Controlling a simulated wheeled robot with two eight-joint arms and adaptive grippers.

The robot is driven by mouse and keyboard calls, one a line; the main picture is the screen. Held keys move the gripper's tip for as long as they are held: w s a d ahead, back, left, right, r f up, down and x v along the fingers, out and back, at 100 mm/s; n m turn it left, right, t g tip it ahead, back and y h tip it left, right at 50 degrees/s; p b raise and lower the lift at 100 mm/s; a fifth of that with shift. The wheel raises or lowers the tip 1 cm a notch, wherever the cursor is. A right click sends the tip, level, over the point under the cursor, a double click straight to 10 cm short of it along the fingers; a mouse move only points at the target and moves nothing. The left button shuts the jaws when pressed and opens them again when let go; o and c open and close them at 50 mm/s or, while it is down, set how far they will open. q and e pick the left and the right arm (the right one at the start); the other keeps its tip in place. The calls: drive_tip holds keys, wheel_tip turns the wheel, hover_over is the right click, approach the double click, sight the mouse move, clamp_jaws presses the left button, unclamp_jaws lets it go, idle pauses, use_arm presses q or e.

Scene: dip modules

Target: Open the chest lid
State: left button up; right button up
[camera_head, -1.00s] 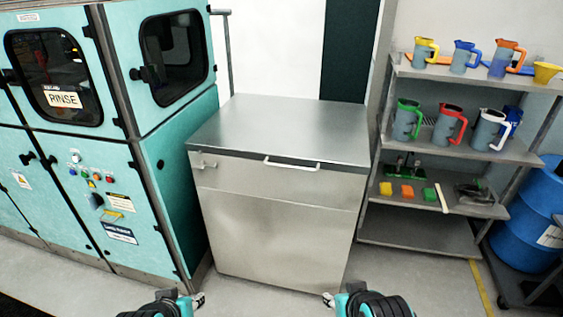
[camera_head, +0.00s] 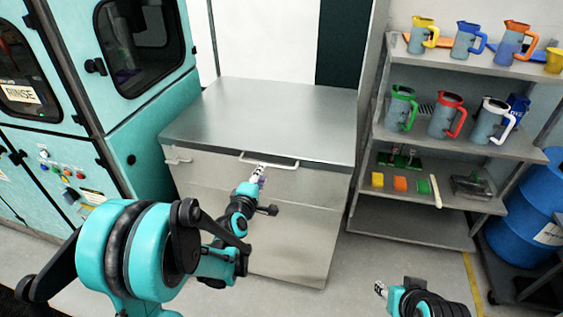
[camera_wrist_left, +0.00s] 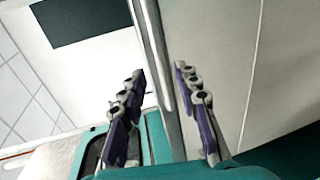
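The steel chest (camera_head: 295,215) stands on the floor with its flat lid (camera_head: 270,110) shut. A pale bar handle (camera_head: 283,164) runs along the lid's front edge. My left gripper (camera_head: 258,174) is at the left-middle part of the handle. In the left wrist view the handle bar (camera_wrist_left: 160,50) runs between the two spread fingers of my left gripper (camera_wrist_left: 163,105), with gaps visible on both sides. My right gripper (camera_head: 380,289) is low in front of the chest, to the right, away from it; its fingers are too small to judge.
A teal rinse machine (camera_head: 160,150) stands close on the chest's left. On the right is a shelf rack (camera_head: 415,228) with several jugs and brushes, then a blue barrel (camera_head: 525,210).

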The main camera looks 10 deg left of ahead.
sight(267, 164)
use_arm(q)
drive_tip(key=b+x, duration=0.2)
drive_tip(key=x, duration=0.5)
drive_tip(key=shift+w+f, duration=0.1)
drive_tip(key=shift+w, duration=0.1)
drive_tip(key=shift+c, duration=0.3)
clamp_jaws()
